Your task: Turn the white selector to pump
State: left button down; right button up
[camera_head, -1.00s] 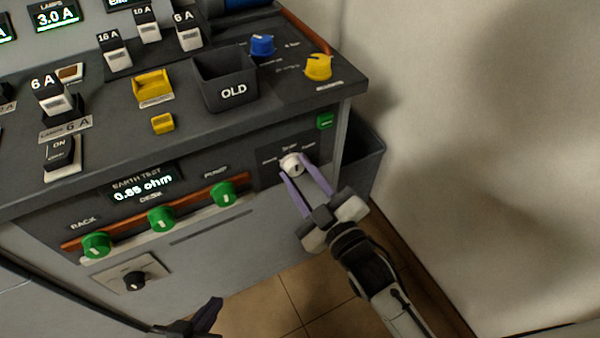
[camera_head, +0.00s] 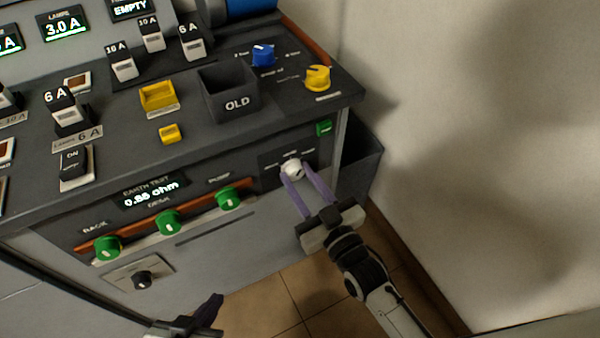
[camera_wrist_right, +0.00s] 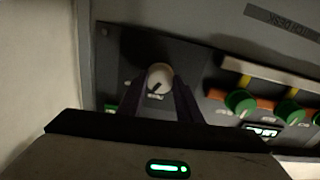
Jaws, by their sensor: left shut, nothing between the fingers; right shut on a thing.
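The white selector (camera_head: 293,169) is a round knob on a dark plate at the right end of the desk's front panel. It also shows in the right wrist view (camera_wrist_right: 158,78), with a dark pointer mark on its face. Small labels sit around it, too blurred to read. My right gripper (camera_head: 304,178) is shut on the selector, one purple finger on each side; the fingers also show in the right wrist view (camera_wrist_right: 159,95). My left gripper (camera_head: 213,308) is low in the head view, shut and empty, away from the panel.
Green knobs (camera_head: 168,223) line a copper bar left of the selector, under an earth test display (camera_head: 150,190). A black bin marked OLD (camera_head: 231,95), a blue knob (camera_head: 263,55) and a yellow knob (camera_head: 317,78) are on the desktop. A wall (camera_head: 480,130) bounds the right.

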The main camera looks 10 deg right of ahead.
jog(key=shift+m+p, duration=0.35)
jog(key=shift+m, duration=0.65)
jog(key=m, duration=0.3)
jog(key=shift+p, duration=0.4)
jog(key=shift+m, duration=0.5)
jog(key=o, duration=1.1)
jog(key=shift+c, duration=0.2)
jog(key=p+v, duration=0.1)
jog(key=v, duration=0.9)
jog(key=shift+s, duration=0.2)
